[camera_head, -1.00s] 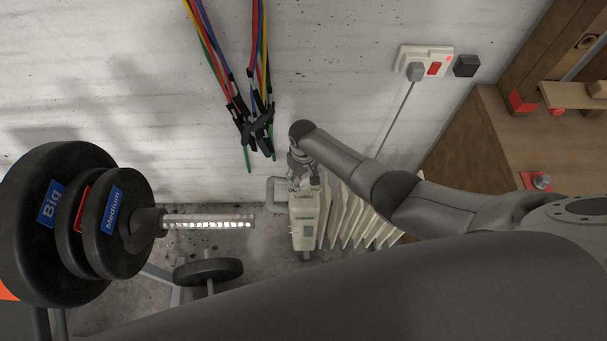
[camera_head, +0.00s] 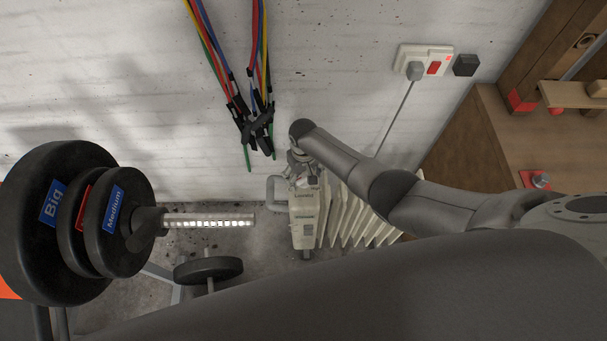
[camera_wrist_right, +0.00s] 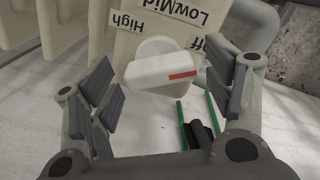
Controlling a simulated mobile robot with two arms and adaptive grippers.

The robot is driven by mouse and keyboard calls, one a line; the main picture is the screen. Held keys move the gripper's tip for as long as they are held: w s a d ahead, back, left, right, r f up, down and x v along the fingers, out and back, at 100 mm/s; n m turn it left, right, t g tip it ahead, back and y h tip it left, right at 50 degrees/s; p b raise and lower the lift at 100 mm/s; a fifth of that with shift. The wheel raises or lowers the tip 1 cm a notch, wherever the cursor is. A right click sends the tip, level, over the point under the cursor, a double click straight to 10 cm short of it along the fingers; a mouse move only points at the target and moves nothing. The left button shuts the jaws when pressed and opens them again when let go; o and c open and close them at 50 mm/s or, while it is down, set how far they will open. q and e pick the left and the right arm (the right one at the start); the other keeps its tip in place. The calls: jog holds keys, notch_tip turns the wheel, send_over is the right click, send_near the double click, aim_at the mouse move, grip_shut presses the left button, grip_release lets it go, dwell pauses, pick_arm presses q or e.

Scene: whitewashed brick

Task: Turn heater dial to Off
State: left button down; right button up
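The cream heater (camera_head: 303,228) stands on the floor by the wall. In the right wrist view its white dial (camera_wrist_right: 150,70) is a bar-shaped knob with a red mark at its right end. Labels High, Mid and Low show above the dial. The red mark lies just below a partly hidden label ending in "ff". My right gripper (camera_wrist_right: 160,85) is open, one finger on each side of the dial with gaps visible. In the head view this gripper (camera_head: 302,166) is over the heater's top, and the dial is hidden there. My left gripper is out of view.
Coloured bands (camera_head: 258,90) hang on the wall. A socket with a plug (camera_head: 415,70) and cord is right of them. A wooden bench (camera_head: 490,135) is at the right.

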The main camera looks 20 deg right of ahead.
aim_at(304, 176)
notch_tip(304, 176, up, 12)
dwell(1.0)
dwell(0.4)
